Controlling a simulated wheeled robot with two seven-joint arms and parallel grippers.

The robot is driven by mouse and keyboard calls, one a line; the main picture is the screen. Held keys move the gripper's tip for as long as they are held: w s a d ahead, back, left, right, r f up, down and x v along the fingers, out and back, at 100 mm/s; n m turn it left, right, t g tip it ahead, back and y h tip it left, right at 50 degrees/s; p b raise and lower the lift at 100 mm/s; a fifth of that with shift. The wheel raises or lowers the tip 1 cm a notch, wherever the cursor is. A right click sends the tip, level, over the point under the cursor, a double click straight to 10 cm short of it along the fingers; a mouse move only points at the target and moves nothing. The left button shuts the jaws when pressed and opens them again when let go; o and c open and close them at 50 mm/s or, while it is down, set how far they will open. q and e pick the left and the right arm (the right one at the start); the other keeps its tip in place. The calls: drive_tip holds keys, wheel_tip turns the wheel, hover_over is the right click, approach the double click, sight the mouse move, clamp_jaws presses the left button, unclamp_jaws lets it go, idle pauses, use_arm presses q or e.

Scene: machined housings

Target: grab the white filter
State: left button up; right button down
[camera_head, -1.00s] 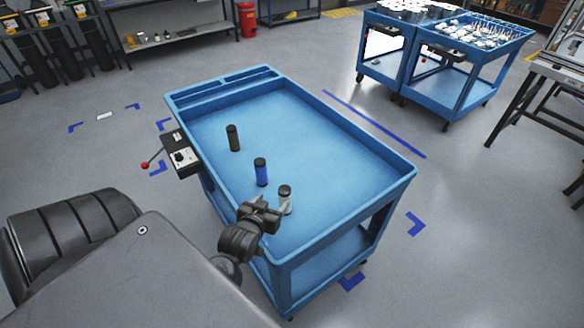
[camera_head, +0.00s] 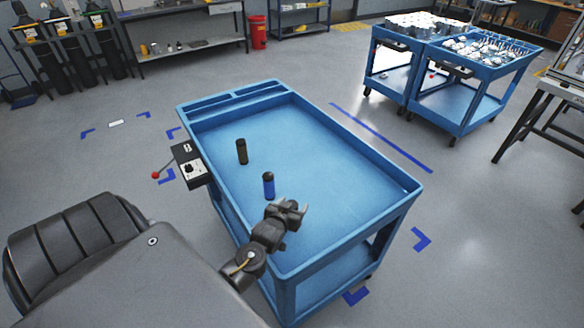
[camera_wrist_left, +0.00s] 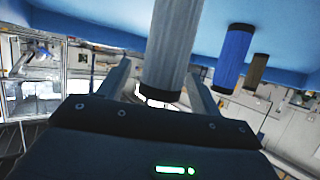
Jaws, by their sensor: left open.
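The white filter (camera_wrist_left: 172,45), a pale grey-white cylinder with a dark end, fills the middle of the left wrist view, which looks upside down. It stands between the two spread fingers of my left gripper (camera_head: 294,211), which is open; I cannot tell whether a finger touches it. In the head view the gripper hides the white filter. A blue filter (camera_head: 268,186) with a black cap stands upright just behind the gripper. A dark olive filter (camera_head: 242,152) stands farther back. My right gripper is not in view.
The filters stand on a blue cart (camera_head: 340,180) with raised rims. A control box (camera_head: 190,165) with a red-knobbed lever is on its left side. The cart's right half is clear. Two loaded blue carts (camera_head: 468,100) stand at the back right.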

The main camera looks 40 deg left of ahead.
use_arm(q)
drive_tip(key=shift+w+a+f, duration=0.2)
drive_tip(key=shift+w, duration=0.2)
drive_tip(key=shift+c, duration=1.2)
drive_tip(key=c, duration=0.8)
drive_tip(key=shift+c, duration=0.4)
drive_tip(key=shift+r, duration=0.1)
